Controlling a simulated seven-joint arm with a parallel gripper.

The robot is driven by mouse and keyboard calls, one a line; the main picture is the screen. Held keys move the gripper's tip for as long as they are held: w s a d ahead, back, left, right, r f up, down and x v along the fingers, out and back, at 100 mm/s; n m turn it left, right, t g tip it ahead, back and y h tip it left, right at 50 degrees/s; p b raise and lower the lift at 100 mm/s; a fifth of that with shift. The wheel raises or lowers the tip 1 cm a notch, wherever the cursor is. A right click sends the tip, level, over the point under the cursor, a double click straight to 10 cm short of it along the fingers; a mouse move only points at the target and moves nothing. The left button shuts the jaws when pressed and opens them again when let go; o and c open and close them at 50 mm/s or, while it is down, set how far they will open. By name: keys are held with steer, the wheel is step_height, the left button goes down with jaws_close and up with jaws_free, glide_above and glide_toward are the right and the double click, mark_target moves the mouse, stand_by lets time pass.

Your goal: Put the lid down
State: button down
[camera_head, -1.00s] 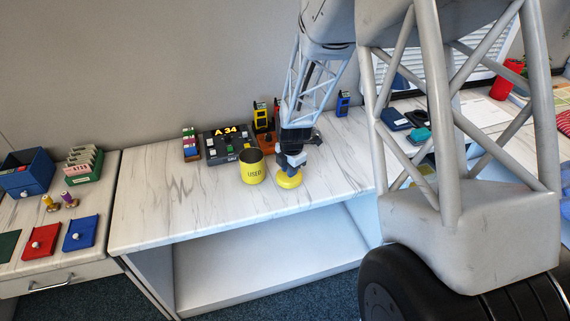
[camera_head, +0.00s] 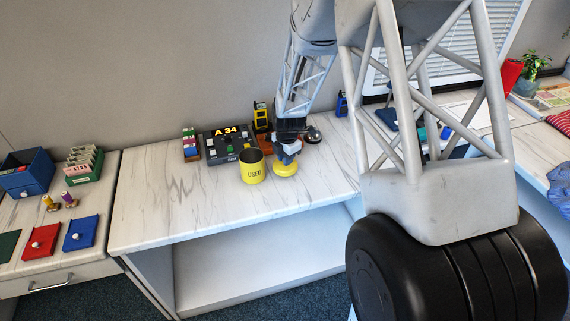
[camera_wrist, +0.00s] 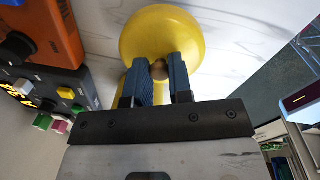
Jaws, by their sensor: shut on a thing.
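A round yellow lid (camera_head: 285,168) is at the counter just right of the yellow canister (camera_head: 251,168), which stands upright with its top open and dark lettering on its side. My gripper (camera_head: 289,151) is above the lid. In the wrist view the blue fingers of my gripper (camera_wrist: 160,72) are shut on the small brown knob of the lid (camera_wrist: 160,35). Part of the canister (camera_wrist: 128,80) shows behind the fingers. I cannot tell whether the lid touches the counter or hangs slightly above it.
The white marbled counter (camera_head: 180,215) is clear in front and to the left. Behind stands a dark control box (camera_head: 221,146) reading "A 34", with a yellow-and-black device (camera_head: 262,117) beside it. A lower cabinet with red and blue pads (camera_head: 80,233) is at the left.

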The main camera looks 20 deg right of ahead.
steer(key=shift+w, duration=0.3)
steer(key=shift+f, duration=1.8)
steer(key=shift+f, duration=0.1)
steer(key=c, duration=1)
jaws_free()
steer(key=r, duration=1.2)
steer(key=shift+s+d, duration=0.2)
steer(key=shift+s, duration=0.1)
steer(key=shift+r, duration=0.15)
